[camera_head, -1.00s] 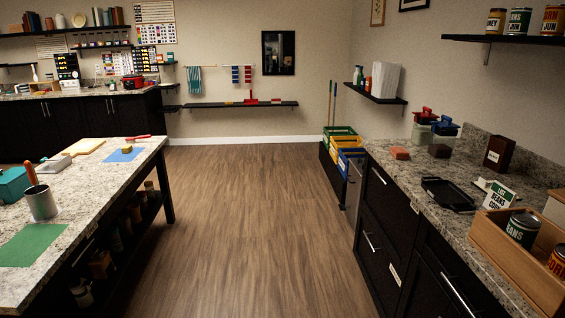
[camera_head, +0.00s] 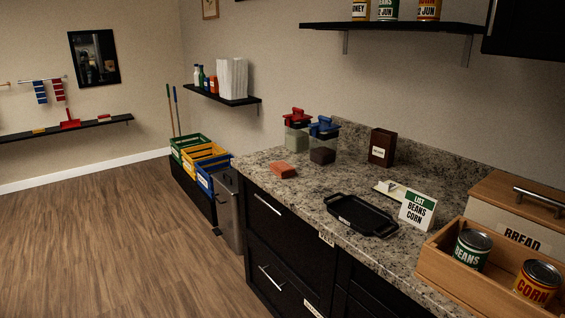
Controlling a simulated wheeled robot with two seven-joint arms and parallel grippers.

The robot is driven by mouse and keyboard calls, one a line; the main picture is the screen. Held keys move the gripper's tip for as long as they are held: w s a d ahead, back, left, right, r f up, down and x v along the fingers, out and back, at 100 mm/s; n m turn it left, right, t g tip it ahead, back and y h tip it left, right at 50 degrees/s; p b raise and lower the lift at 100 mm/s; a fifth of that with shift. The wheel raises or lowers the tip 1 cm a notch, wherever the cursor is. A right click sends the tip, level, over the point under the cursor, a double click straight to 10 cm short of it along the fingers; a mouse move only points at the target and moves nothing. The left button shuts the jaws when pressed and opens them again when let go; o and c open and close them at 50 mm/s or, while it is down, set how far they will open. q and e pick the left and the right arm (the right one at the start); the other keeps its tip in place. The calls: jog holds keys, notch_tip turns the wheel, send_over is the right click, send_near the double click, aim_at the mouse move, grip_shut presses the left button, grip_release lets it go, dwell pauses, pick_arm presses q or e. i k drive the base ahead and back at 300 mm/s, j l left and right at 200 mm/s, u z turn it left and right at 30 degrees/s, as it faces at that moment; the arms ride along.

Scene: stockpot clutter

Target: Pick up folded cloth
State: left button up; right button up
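I see no folded cloth that I can make out on the counter, the shelves or the floor in the head view. Some striped blue and red cloths (camera_head: 40,92) hang from a rail on the far left wall; they hang rather than lie folded. Neither of my grippers is in view.
A granite counter (camera_head: 312,187) on the right holds a black tray (camera_head: 361,215), an orange block (camera_head: 283,169), a list card (camera_head: 417,209), lidded jars (camera_head: 296,140), a wooden crate (camera_head: 437,272) with cans and a bread box (camera_head: 510,215). Colored crates (camera_head: 205,160) stand beyond it. The floor (camera_head: 110,240) at left is clear.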

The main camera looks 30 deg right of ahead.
aim_at(281, 168)
jog(key=i+j+z, duration=0.1)
jog(key=i+z, duration=0.25)
jog(key=z, duration=0.15)
jog(key=i+j+z, duration=0.2)
jog(key=z, duration=0.25)
jog(key=i+j+z, duration=0.6)
jog(key=j+z, duration=0.2)
jog(key=z, duration=0.15)
jog(key=i+j+z, duration=0.15)
jog(key=j+z, duration=1.1)
jog(key=j, duration=0.25)
jog(key=k+j+z, duration=0.2)
jog(key=j, duration=0.3)
jog(key=i, duration=0.1)
